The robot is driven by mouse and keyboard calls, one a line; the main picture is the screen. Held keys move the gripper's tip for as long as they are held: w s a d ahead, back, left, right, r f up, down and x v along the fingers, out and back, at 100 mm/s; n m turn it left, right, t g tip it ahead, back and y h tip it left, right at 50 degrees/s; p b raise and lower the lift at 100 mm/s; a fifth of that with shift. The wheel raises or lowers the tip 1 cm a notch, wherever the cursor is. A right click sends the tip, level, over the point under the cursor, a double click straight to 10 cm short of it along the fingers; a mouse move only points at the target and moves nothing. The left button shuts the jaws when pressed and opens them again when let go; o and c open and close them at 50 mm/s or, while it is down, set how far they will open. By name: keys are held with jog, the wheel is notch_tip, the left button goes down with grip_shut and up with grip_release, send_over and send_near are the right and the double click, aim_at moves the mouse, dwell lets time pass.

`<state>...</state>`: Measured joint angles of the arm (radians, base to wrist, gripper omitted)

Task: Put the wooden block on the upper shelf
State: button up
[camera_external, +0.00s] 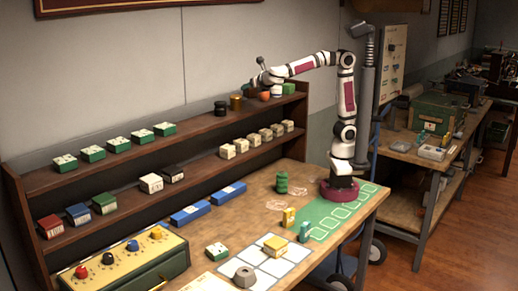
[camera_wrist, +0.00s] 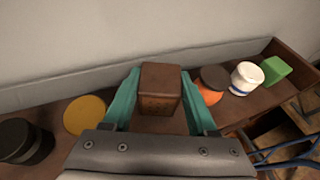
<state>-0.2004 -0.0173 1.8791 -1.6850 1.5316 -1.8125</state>
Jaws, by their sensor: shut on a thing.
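The wooden block (camera_wrist: 159,88) is a brown cube held between the two teal fingertips of my gripper (camera_wrist: 160,98) in the wrist view. My gripper is shut on it. In the external view my gripper (camera_external: 262,79) is at the far right part of the upper shelf (camera_external: 194,128), and the brown block (camera_external: 252,91) shows just below it. The block is over the shelf, between a yellow-gold round container and an orange jar. I cannot tell whether its underside touches the shelf board.
On the shelf, a black jar (camera_wrist: 24,142) and the gold container (camera_wrist: 85,115) stand left of the block. The orange jar (camera_wrist: 211,88), a white jar (camera_wrist: 246,77) and a green box (camera_wrist: 275,69) stand right. The wall (camera_wrist: 150,35) is close behind.

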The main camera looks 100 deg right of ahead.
aim_at(253, 93)
notch_tip(253, 93, down, 3)
jog(key=shift+f, duration=0.15)
jog(key=shift+f, duration=0.15)
jog(key=o, duration=1.4)
